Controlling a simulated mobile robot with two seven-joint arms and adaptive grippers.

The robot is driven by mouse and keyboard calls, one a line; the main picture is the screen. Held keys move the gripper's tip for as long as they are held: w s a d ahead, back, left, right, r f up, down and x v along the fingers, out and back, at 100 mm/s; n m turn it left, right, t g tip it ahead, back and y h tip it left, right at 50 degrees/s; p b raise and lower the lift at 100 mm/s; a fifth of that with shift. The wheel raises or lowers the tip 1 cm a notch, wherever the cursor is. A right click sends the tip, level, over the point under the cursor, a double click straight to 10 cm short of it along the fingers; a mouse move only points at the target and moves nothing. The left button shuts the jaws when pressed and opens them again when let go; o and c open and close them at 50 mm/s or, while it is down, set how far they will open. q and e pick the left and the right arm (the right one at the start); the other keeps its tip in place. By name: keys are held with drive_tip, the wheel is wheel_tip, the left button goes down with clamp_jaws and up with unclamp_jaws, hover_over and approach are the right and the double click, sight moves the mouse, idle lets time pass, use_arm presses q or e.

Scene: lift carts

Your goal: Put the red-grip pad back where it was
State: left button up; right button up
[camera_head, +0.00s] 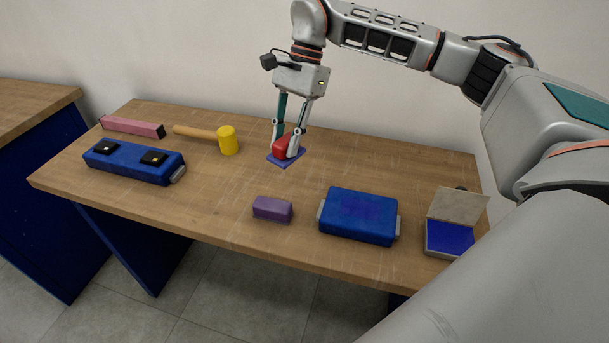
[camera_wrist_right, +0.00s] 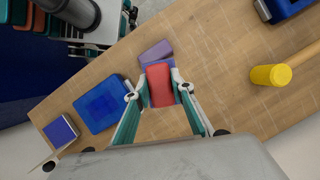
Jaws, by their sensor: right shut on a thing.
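The red-grip pad (camera_head: 285,158) has a red grip on a thin blue base. My right gripper (camera_head: 287,147) is shut on its red grip, over the back middle of the table. In the right wrist view the red grip (camera_wrist_right: 160,86) sits between the fingertips, hiding most of the blue base. I cannot tell whether the base touches the tabletop. An open box (camera_head: 428,236) with a blue inside and a raised lid stands at the right end. A blue case (camera_head: 360,216) lies to its left. My left gripper is not in view.
A purple block (camera_head: 272,208) lies near the front edge. A yellow-headed mallet (camera_head: 228,141), a pink bar (camera_head: 132,127) and a blue case with black latches (camera_head: 130,163) lie at the left. The wooden tabletop (camera_head: 215,190) is clear between the left case and purple block.

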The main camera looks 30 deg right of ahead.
drive_tip(key=w+d+r+m+t+h+b, duration=0.15)
drive_tip(key=w+d+r+m+t, duration=0.5)
drive_tip(key=m, duration=0.65)
drive_tip(key=shift+m+g, duration=0.4)
drive_tip(key=shift+g, duration=0.45)
drive_tip(key=shift+s+d+f+b, duration=0.25)
drive_tip(key=shift+d+f, duration=0.1)
drive_tip(key=shift+f, duration=2.9)
drive_tip(key=shift+s+d+f+b, duration=0.1)
drive_tip(key=shift+d+f+b, duration=0.2)
drive_tip(key=shift+f, duration=2.95)
drive_tip(key=shift+s+d+f+b, duration=0.25)
drive_tip(key=shift+d+f, duration=0.1)
drive_tip(key=shift+f, duration=2.9)
drive_tip(key=shift+f, duration=0.15)
drive_tip(key=o, duration=1)
drive_tip(key=v, duration=1.2)
